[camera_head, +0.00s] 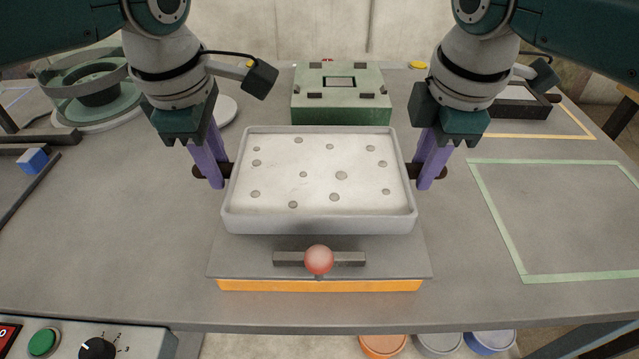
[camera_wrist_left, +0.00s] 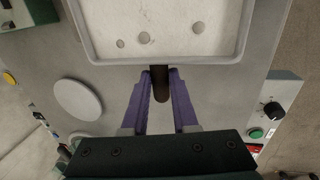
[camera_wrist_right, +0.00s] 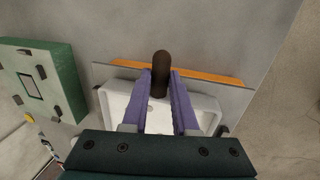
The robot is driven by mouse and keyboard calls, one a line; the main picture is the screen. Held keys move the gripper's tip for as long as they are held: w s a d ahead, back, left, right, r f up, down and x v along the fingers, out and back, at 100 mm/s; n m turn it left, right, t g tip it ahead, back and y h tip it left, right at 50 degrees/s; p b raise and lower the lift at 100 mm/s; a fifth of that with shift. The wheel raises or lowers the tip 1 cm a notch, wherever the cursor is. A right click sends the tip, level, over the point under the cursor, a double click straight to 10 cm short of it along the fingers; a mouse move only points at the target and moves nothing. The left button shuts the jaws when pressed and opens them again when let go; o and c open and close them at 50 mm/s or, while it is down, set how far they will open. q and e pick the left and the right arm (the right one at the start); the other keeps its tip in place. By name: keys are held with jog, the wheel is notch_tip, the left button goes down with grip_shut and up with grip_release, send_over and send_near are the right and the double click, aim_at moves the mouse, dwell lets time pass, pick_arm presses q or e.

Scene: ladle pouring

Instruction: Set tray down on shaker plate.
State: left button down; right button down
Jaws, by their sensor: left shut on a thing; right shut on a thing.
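A white tray (camera_head: 318,215) with several round grey spots on its floor is level in the middle of the head view, over the rear part of the grey shaker plate (camera_head: 245,262). My left gripper (camera_head: 214,182) is shut on the tray's left dark handle (camera_wrist_left: 161,90). My right gripper (camera_head: 428,182) is shut on its right dark handle (camera_wrist_right: 161,66). The tray also shows in the left wrist view (camera_wrist_left: 100,57) and the right wrist view (camera_wrist_right: 113,98). The tray hides much of the plate, and I cannot tell whether they touch.
A clamp bar with a red knob (camera_head: 319,260) sits at the plate's front, above an orange edge (camera_head: 320,286). A green box (camera_head: 341,105) stands behind the tray. A control panel (camera_head: 130,343) is front left. The green taped area (camera_head: 570,220) at right is empty.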

pick_arm(q)
jog(key=c, duration=1.2)
grip_release()
jog(key=shift+f, duration=0.45)
pick_arm(e)
jog(key=c, duration=1.2)
grip_release()
jog(key=shift+f, duration=0.4)
pick_arm(q)
jog(key=shift+o, duration=1)
jog(key=shift+r, duration=0.2)
pick_arm(e)
jog(key=shift+o, duration=1)
jog(key=shift+r, duration=0.15)
pick_arm(q)
jog(key=o, duration=0.3)
pick_arm(e)
jog(key=o, duration=0.3)
pick_arm(q)
jog(key=shift+r, duration=0.15)
